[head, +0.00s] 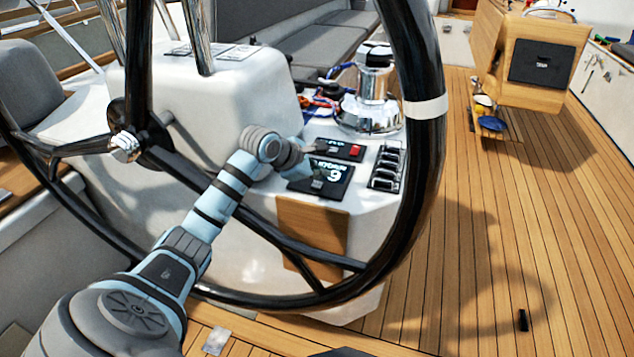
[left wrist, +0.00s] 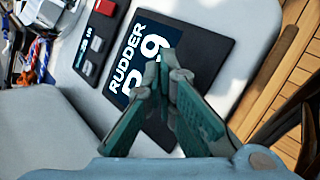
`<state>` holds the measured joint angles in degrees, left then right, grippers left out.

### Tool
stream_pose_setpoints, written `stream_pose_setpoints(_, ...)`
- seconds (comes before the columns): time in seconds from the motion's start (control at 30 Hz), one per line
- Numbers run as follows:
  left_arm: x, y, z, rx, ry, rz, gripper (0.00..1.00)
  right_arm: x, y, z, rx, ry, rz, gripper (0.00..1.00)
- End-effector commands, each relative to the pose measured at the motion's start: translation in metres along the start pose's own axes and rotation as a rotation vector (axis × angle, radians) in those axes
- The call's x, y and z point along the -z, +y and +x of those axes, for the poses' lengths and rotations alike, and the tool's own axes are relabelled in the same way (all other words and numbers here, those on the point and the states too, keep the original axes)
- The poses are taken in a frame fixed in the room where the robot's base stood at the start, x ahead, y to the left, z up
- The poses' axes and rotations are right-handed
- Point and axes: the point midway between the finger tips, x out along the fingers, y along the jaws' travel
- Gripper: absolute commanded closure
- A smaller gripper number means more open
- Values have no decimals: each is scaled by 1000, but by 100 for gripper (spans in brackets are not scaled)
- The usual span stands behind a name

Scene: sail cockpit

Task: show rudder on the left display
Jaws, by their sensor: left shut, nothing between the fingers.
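The dark instrument display (head: 337,190) sits on the white console pod beyond the steering wheel. In the left wrist view the display (left wrist: 205,40) is lit and reads RUDDER above large digits, partly hidden by my fingers. My left gripper (head: 318,172) reaches through the wheel and is over the display. In the left wrist view my left gripper (left wrist: 173,68) has its fingertips together with nothing between them, in front of the digits. I cannot tell whether they touch the display. My right gripper is not in view.
A dark panel with a red button (head: 356,150) is beside the display, and a row of black switches (head: 387,166) to its right. A chrome winch (head: 374,95) stands behind. The black steering wheel (head: 432,110) surrounds my left arm. The wooden deck (head: 480,280) is mostly clear.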

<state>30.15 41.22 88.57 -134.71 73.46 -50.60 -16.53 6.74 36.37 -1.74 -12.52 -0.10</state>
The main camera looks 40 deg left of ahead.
Motion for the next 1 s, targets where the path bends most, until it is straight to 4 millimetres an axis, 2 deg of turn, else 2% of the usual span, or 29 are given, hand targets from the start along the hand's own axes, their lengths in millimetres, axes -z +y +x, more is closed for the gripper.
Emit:
stream_pose_setpoints(0.17,-2,2,-2,0,0,0,100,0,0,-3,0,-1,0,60)
stream_pose_setpoints(0.63,-25,25,-35,0,0,0,100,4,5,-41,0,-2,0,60)
stream_pose_setpoints(1.0,-25,25,-35,0,0,0,100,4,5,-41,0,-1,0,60)
